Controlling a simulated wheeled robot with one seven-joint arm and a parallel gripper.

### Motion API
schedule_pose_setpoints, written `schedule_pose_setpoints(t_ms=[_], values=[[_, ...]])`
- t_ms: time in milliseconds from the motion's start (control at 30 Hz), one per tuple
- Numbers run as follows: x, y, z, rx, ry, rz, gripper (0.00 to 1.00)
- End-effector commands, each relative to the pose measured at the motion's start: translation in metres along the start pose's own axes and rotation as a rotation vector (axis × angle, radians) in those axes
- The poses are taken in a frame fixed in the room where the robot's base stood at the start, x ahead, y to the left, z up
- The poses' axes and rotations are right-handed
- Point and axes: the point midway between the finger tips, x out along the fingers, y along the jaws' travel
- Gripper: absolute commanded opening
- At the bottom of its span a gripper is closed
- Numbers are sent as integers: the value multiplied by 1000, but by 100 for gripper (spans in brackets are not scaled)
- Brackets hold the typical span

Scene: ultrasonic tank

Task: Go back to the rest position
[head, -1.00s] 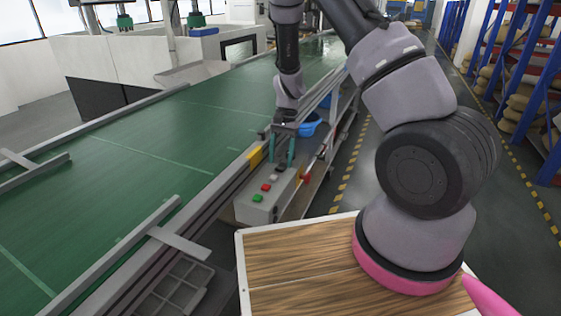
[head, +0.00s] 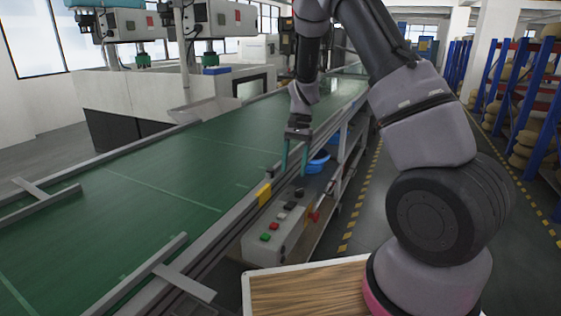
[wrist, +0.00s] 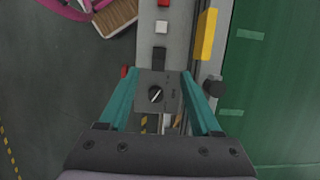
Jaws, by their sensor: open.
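My gripper (head: 294,173) is open and empty, pointing down above the far end of a grey control box (head: 262,250) beside the conveyor. Its two teal fingers are spread apart in the wrist view (wrist: 157,78). Between and below them in that view is a black rotary knob (wrist: 155,95) on a grey plate, with no finger touching it as far as I can see. A black button (wrist: 159,54), a white button (wrist: 161,27) and a red button lie in line beyond it. A green button (head: 265,238) is at the box's near end.
A green conveyor (head: 150,200) with metal rails runs along the left. A yellow block (head: 264,194) and a dark knob (head: 271,181) sit on its edge. A blue bin (head: 318,163) is on a shelf below. Blue racks (head: 545,150) stand right, past a clear aisle.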

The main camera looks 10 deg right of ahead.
Motion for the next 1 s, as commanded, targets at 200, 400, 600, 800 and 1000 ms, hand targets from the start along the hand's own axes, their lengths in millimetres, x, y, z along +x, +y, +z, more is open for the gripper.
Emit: schedule_pose_setpoints(t_ms=[200, 400, 600, 800, 1000], values=[[-69, 13, 26, -44, 55, -113, 65], [-144, 43, 67, -114, 155, -233, 65], [-200, 82, 114, -185, 287, -326, 65], [-236, 125, 162, -250, 452, -386, 65], [-250, 163, 203, -300, 622, -409, 65]])
